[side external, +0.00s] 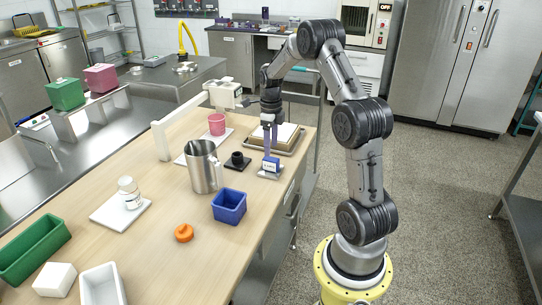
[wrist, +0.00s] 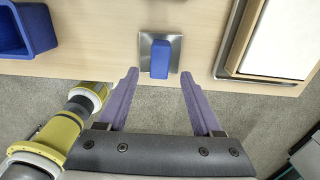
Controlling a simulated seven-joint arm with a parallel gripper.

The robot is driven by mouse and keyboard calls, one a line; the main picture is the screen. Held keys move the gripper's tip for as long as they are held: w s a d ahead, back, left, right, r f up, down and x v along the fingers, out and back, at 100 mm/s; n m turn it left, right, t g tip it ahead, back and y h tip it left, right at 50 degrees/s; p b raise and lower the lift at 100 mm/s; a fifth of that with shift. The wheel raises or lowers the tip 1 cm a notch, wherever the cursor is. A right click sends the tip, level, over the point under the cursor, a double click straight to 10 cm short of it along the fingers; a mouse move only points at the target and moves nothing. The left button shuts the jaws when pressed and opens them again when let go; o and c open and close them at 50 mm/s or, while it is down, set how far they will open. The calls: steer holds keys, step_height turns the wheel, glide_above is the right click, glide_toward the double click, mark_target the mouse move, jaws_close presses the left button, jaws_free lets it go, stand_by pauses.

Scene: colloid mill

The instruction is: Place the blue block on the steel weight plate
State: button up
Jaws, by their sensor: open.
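The blue block (side external: 271,164) stands upright on the small square steel weight plate (side external: 268,175), near the right edge of the wooden table. In the wrist view the block (wrist: 161,57) lies over the middle of the plate (wrist: 147,40), with bare steel showing around it. My gripper (side external: 270,150) has purple fingers and is just above the block in the side view. In the wrist view my gripper (wrist: 160,73) is open and empty, its fingertips apart on either side and clear of the block.
A blue bin (side external: 229,206) and a steel pitcher (side external: 203,168) stand left of the plate. A black stand (side external: 237,161) is close beside it. A tray with a white-topped box (side external: 285,136) lies behind. The table edge (wrist: 75,72) is close to the plate.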

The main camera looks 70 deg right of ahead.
mark_target(271, 158)
steer(key=s+a+r+n+t+h, duration=0.1)
steer(key=s+a+r+n+t, duration=0.1)
steer(key=a+r+n, duration=1.6)
steer(key=s+a+f+n+t+y, duration=0.1)
steer(key=s+a+n+t, duration=0.2)
steer(key=s+a+n, duration=1.1)
steer(key=a+n, duration=0.1)
steer(key=n, duration=0.3)
steer(key=shift+t, duration=0.3)
